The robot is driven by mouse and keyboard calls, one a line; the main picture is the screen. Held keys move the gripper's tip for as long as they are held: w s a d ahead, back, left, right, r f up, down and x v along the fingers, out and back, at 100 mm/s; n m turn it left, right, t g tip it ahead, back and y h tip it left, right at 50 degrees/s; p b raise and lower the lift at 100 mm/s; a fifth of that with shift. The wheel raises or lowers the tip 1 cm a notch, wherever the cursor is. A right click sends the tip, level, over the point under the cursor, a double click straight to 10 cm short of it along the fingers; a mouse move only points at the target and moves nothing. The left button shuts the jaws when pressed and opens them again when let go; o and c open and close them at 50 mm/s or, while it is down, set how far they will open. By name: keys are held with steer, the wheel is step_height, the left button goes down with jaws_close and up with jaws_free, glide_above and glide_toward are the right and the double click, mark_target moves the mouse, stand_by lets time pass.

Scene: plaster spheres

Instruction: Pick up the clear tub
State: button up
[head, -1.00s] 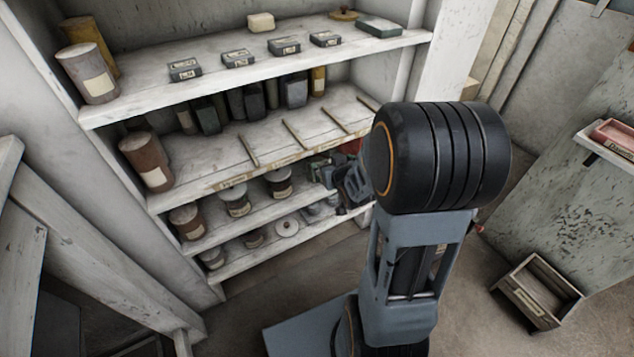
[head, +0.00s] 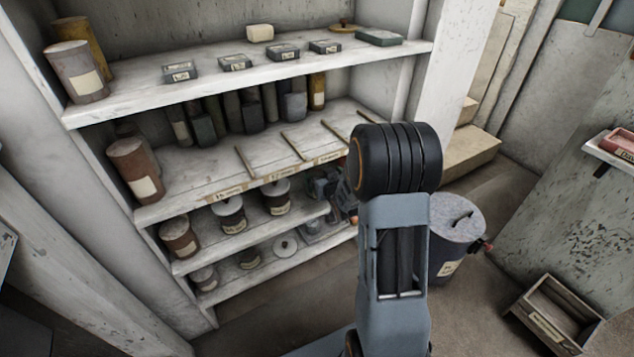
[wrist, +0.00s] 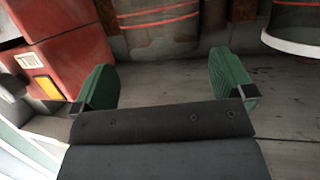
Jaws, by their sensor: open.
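My gripper (wrist: 165,80) shows in the wrist view with its two green finger pads spread apart. Nothing is between them but a worn grey-brown board surface. I cannot surely pick out a clear tub. A round thing with a pale rim (wrist: 292,46), cut off at the top right of the wrist view, may be it; it is to the right of and beyond the right finger, apart from it. In the head view my arm hides most of the gripper, beside the right end of the lower shelves.
In the wrist view a red box (wrist: 62,62) stands close to the left finger, and a container with orange bands (wrist: 155,22) stands ahead. In the head view, shelves (head: 250,85) hold jars and boxes. A lidded drum (head: 457,225) and an open crate (head: 556,318) stand to the right.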

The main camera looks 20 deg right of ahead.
mark_target(319, 171)
steer(key=b+x, duration=0.1)
steer(key=x, duration=0.4)
steer(key=shift+a, duration=0.15)
steer(key=c, duration=0.8)
